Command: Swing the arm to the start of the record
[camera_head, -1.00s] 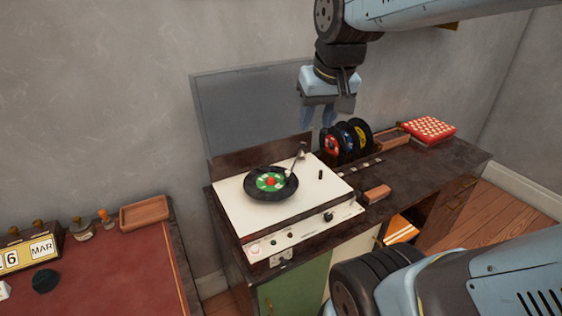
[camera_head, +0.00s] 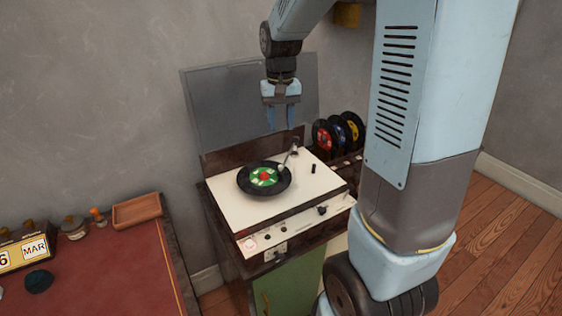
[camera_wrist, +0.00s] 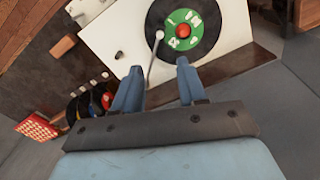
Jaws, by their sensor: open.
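The record player (camera_head: 226,202) has a cream top and a raised grey lid (camera_head: 235,100) behind it. A black record (camera_head: 245,188) with a green label and red centre lies on its platter. The tonearm (camera_head: 289,157) is a thin pale arm pivoted at the back right; its head end is at the record's right edge. In the wrist view the tonearm (camera_wrist: 154,55) appears left of the record (camera_wrist: 160,15). My gripper (camera_head: 282,128) points down above the back right of the player, close over the tonearm's pivot end. It is open and empty, and its fingers (camera_wrist: 158,75) flank the tonearm in the wrist view.
Several upright records (camera_head: 338,133) stand in a rack right of the player. A red desk (camera_head: 100,255) with a wooden tray (camera_head: 137,211) and calendar (camera_head: 25,250) is at the left. My arm hides the cabinet's right part.

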